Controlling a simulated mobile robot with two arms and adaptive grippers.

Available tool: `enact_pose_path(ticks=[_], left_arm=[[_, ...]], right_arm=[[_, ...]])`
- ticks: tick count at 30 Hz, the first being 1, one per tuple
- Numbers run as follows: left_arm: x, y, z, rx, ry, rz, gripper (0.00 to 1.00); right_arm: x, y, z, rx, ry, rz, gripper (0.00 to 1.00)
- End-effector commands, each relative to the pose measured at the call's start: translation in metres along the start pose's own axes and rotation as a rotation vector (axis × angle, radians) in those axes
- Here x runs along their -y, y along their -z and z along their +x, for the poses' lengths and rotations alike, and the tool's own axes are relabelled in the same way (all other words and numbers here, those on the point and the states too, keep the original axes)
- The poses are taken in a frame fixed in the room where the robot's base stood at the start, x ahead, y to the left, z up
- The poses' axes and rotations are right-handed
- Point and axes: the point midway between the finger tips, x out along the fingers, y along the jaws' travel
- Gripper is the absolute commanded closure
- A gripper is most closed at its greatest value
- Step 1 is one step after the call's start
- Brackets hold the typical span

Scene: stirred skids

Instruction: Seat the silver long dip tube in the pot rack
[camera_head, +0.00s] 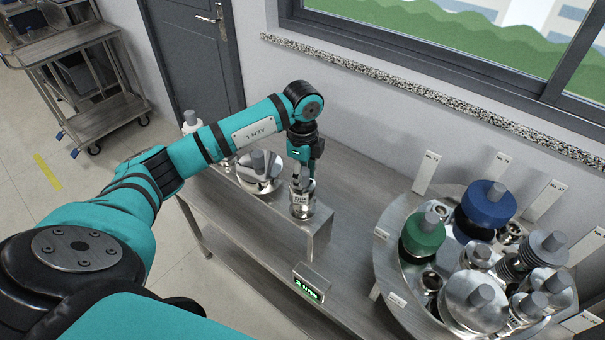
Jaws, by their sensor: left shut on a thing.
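My left gripper (303,180) points down over the right end of the raised steel stand (318,226). It is shut on a small silver metal piece (302,208), which is at the stand's top. The gripper and its own angle hide part of the piece, so I cannot tell whether it is the long dip tube or whether it touches the stand. A round steel rack (384,262) at the right holds several silver parts and has white label cards around it. I cannot tell for sure that it is the pot rack. My right gripper is not in view.
A silver disc-shaped part with a knob (259,171) and a white bottle (191,122) are behind my left arm. Green (423,235) and blue (487,206) capped parts crowd the round rack. A small display (309,287) stands at the front. The bench between stand and rack is clear.

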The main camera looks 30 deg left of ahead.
Motion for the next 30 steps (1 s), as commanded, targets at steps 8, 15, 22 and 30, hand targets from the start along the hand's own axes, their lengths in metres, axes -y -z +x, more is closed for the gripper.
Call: enact_pose_path(ticks=[8,15,22,30], left_arm=[[0.000,0.000,0.001,-0.001,0.001,0.000,1.00],[0.000,0.000,0.009,-0.001,0.001,0.000,1.00],[0.000,0.000,0.021,-0.001,0.001,0.000,1.00],[0.000,0.000,0.028,-0.001,0.001,0.000,1.00]], right_arm=[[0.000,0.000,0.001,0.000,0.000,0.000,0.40],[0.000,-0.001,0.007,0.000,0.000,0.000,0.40],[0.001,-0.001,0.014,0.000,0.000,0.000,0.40],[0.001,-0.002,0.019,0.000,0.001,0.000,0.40]])
